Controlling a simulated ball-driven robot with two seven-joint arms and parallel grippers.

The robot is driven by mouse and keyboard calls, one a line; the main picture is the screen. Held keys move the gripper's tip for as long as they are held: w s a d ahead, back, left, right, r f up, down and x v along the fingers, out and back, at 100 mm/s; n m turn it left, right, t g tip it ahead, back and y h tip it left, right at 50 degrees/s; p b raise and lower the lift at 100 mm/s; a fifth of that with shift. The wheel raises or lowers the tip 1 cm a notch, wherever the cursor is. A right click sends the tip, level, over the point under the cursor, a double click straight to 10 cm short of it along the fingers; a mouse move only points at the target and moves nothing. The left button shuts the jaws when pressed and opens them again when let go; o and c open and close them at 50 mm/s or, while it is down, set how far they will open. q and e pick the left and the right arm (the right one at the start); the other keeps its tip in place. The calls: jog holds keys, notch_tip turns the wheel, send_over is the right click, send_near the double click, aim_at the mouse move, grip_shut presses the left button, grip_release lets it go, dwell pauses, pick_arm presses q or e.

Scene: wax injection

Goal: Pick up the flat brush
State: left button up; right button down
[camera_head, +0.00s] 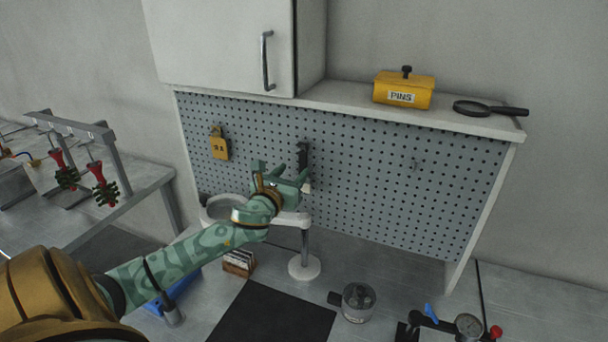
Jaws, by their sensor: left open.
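A dark narrow item (303,152) hangs upright on the pegboard, just behind and above my left gripper's fingers. It may be the flat brush, but its lower part is hidden by the gripper and I cannot be sure what it is. My left gripper (281,178) is open, with its green fingers raised in front of the pegboard. I cannot tell whether the fingers touch the item. Nothing is clearly held between them. My right gripper is not in view.
A shelf above carries a yellow PINS box (404,90) and a magnifying glass (490,109). A white round-based stand (305,267), a dark mat (272,318) and a glass jar (358,303) are below.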

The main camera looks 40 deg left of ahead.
aim_at(302, 160)
pick_arm(q)
jog(key=x, duration=0.6)
jog(key=shift+w, duration=0.25)
jog(key=shift+s, duration=0.15)
grip_shut()
